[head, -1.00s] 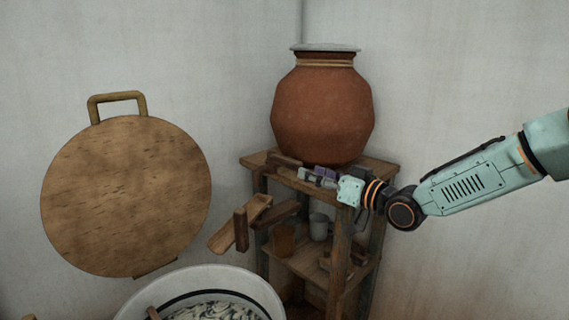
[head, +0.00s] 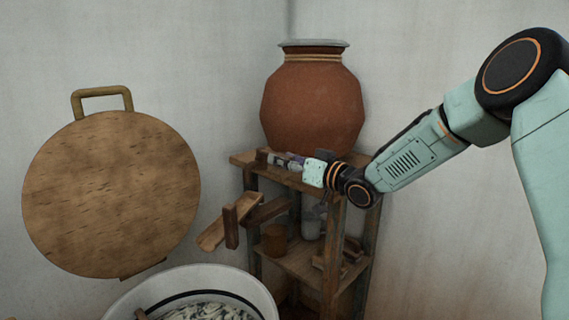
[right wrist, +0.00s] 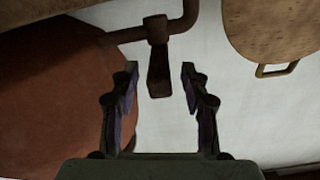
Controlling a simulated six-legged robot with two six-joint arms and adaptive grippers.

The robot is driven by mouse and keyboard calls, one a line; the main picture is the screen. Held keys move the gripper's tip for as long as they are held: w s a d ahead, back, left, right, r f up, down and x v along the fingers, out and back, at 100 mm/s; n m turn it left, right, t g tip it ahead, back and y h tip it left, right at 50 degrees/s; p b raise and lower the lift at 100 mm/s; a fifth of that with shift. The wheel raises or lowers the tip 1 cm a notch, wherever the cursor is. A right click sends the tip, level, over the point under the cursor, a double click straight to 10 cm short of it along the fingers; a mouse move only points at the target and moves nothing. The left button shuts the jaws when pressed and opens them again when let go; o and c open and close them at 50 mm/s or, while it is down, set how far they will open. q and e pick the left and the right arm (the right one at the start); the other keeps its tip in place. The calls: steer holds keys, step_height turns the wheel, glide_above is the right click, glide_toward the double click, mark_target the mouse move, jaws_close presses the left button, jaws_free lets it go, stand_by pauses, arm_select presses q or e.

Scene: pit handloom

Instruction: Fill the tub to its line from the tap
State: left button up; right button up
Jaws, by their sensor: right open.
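The white tub (head: 255,284) is cut off at the bottom of the head view. A dark line (head: 190,296) runs around its inside, above a mottled dark-and-pale surface. The clay pot (head: 312,108) stands on the wooden stand. The brown tap, with its lever (right wrist: 159,72), shows in the right wrist view beside the pot. My right gripper (head: 273,159) is at the pot's foot. In the right wrist view its open fingers (right wrist: 160,75) appear on either side of the lever's end, with visible gaps. I cannot tell whether they are at its depth. My left gripper is out of view.
A wooden trough (head: 211,236) slopes from the stand (head: 333,252) towards the tub. The lower shelf holds a brown cup (head: 275,240) and a grey vessel (head: 311,224). A large round wooden disc (head: 110,195) with a handle is against the left wall.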

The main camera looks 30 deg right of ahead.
steer(key=shift+w+a+f, duration=0.15)
steer(key=shift+w+a, duration=0.05)
steer(key=shift+w, duration=0.25)
steer(key=shift+s+d, duration=0.2)
steer(key=shift+s, duration=0.05)
steer(key=shift+c, duration=0.4)
steer(key=shift+w+a, duration=0.15)
steer(key=shift+w, duration=0.05)
steer(key=c, duration=0.5)
jaws_close()
